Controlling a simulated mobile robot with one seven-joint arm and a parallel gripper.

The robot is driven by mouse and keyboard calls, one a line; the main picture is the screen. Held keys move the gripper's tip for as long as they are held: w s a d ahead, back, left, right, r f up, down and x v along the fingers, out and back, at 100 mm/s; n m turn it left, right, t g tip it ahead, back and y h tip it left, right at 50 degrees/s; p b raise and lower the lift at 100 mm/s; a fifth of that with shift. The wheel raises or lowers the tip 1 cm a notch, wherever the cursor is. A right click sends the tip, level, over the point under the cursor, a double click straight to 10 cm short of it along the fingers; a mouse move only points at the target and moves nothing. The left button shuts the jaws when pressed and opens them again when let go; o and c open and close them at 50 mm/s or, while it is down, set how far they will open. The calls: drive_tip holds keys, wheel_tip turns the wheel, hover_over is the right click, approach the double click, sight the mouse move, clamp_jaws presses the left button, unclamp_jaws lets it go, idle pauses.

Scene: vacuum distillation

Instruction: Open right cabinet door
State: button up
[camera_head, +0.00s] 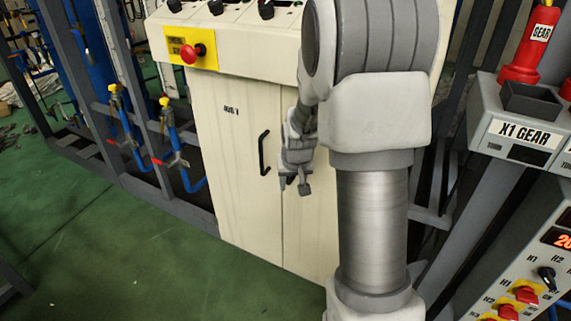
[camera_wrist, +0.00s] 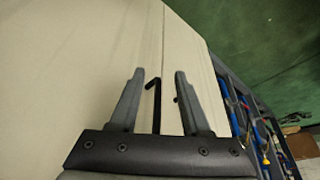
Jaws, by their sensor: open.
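The cream cabinet's right door (camera_head: 308,240) is mostly hidden behind my arm and looks shut, level with the left door (camera_head: 240,200). The left door has a black vertical handle (camera_head: 263,153) near the seam. My gripper (camera_head: 294,187) is open, in front of the doors just right of the seam. In the wrist view, a black handle (camera_wrist: 156,95) shows between the open fingers, beside the seam on the right door's side (camera_wrist: 80,60). I cannot tell whether the fingers touch it. In the head view this handle is hidden.
A sloping panel with black knobs and a red emergency button (camera_head: 191,53) tops the cabinet. Blue pipes with yellow-capped valves (camera_head: 170,130) stand at the left. A control box labelled X1 GEAR (camera_head: 524,134) is close on the right. Green floor (camera_head: 120,250) is free in front on the left.

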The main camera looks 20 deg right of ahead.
drive_tip(key=w+d, duration=0.1)
drive_tip(key=w, duration=0.2)
drive_tip(key=w+d+b, duration=0.1)
drive_tip(key=w, duration=0.2)
drive_tip(key=w+d, duration=0.1)
drive_tip(key=w, duration=0.2)
drive_tip(key=shift+w+b, duration=0.15)
drive_tip(key=shift+b, duration=0.2)
drive_tip(key=shift+w+f+b, duration=0.2)
drive_tip(key=shift+f+b, duration=0.1)
drive_tip(key=shift+f, duration=0.3)
clamp_jaws()
idle(0.5)
